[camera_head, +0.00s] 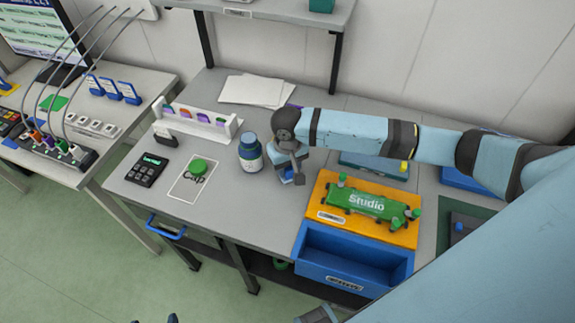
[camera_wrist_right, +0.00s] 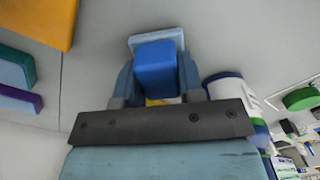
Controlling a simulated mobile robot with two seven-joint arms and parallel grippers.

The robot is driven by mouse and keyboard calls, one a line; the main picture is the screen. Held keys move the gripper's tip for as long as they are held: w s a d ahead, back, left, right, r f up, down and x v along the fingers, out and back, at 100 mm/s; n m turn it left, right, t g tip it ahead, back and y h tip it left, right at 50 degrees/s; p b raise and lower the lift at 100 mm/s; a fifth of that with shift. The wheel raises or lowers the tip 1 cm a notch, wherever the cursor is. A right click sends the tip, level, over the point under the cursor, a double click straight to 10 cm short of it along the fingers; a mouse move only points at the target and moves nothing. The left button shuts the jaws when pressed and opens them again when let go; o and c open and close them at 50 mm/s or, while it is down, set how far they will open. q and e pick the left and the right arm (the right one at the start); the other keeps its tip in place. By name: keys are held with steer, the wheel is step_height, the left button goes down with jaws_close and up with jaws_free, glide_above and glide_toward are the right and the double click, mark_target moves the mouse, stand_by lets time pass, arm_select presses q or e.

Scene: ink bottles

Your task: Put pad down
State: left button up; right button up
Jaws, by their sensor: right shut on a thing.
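My right gripper (camera_head: 291,172) is over the grey table, right of the blue ink bottle (camera_head: 250,152). It is shut on a blue pad (camera_head: 287,177), mostly hidden by the gripper in the head view. In the right wrist view the blue pad (camera_wrist_right: 155,68) sits between the two fingers, with a paler blue edge beyond it. I cannot tell whether the pad touches the table. My left gripper (camera_head: 154,321) barely shows at the bottom edge, as two dark tips set apart.
A white rack (camera_head: 197,122) and papers (camera_head: 255,90) are behind. An orange tray (camera_head: 338,215) with a green "Studio" piece and a blue bin (camera_head: 353,260) stand at the right front.

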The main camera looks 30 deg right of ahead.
stand_by(0.3)
steer(key=o, duration=0.8)
steer(key=shift+f, duration=0.1)
steer(key=shift+r, duration=0.35)
step_height(320, 180, up, 12)
steer(key=shift+f, duration=0.15)
